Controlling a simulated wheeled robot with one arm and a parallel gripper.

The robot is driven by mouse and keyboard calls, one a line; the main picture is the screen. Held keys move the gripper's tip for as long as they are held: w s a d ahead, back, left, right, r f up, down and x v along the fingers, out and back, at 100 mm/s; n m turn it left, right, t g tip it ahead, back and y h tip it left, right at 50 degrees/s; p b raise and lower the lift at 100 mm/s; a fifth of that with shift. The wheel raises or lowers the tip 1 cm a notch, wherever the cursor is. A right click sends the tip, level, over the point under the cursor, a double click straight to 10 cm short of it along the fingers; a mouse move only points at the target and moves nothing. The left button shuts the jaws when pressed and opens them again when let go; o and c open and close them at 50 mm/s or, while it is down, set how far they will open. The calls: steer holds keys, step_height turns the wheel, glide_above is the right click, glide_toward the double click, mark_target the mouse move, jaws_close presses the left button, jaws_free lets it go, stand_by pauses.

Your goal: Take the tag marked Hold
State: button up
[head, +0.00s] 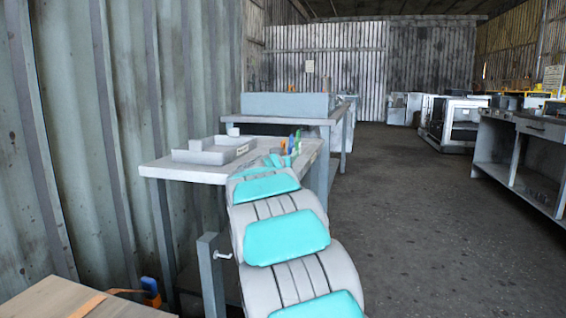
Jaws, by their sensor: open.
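My arm reaches forward from the bottom of the head view to the near workbench (185,174). My gripper (275,160) is small and far off at the arm's end, partly hidden by my own arm links; it is open, over the right part of the bench top. A shallow grey tray (208,157) lies on the bench left of it, with a small pale label (242,149) on its right side. The label's writing is too small to read. I cannot make out a tag marked Hold.
Small upright orange, green and blue items (292,143) stand just beyond my gripper. A white cup (233,131) is behind the tray. A long grey box (288,105) sits on the bench behind. A wooden top (85,300) is at lower left. The floor (420,210) at right is clear.

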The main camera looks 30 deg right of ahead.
jaws_close()
stand_by(0.4)
